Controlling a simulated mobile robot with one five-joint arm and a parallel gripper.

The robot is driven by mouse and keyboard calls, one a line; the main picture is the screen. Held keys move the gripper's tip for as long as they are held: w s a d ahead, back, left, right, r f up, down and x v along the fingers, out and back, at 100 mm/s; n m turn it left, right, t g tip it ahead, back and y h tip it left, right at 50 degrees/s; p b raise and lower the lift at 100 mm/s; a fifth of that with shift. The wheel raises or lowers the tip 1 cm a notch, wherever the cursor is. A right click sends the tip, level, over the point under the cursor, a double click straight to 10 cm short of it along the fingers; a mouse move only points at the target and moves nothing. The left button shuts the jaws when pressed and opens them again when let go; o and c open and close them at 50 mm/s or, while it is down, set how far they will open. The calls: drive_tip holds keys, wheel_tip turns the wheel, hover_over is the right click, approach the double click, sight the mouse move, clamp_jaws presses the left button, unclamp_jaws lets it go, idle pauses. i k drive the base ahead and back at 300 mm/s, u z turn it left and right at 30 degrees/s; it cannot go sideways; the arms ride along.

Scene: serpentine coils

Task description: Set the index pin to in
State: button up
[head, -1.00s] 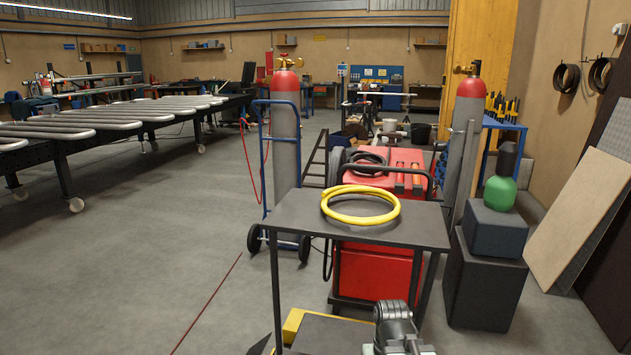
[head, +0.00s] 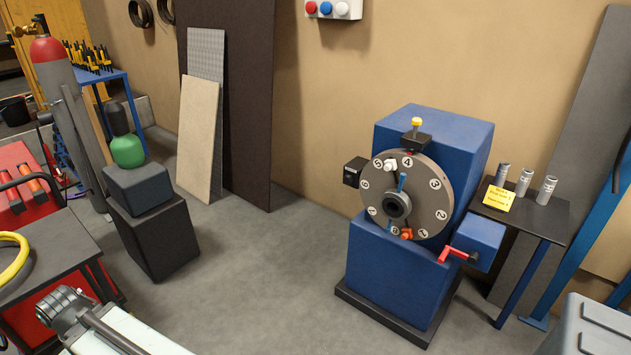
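A machine with a blue body (head: 385,275) stands at the right of the head view. A grey numbered dial (head: 432,190) is on its front. A yellow-knobbed pin (head: 416,122), which looks like the index pin, stands upright in a dark block on top, just above the dial's rim near number 4. I cannot tell whether it is in or out. A red crank handle (head: 453,252) is at the dial's lower right. A grey-and-white part of my arm shows at the lower left, well away from the machine. No gripper fingers are visible.
A small dark table (head: 535,215) with several metal cylinders and a yellow note stands right of the machine. A grey bin (head: 592,340) is at the lower right. Dark boxes (head: 155,235) and leaning panels (head: 198,140) are to the left. The floor before the machine is clear.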

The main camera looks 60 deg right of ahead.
sight(416, 121)
drive_tip(key=z, duration=2.8)
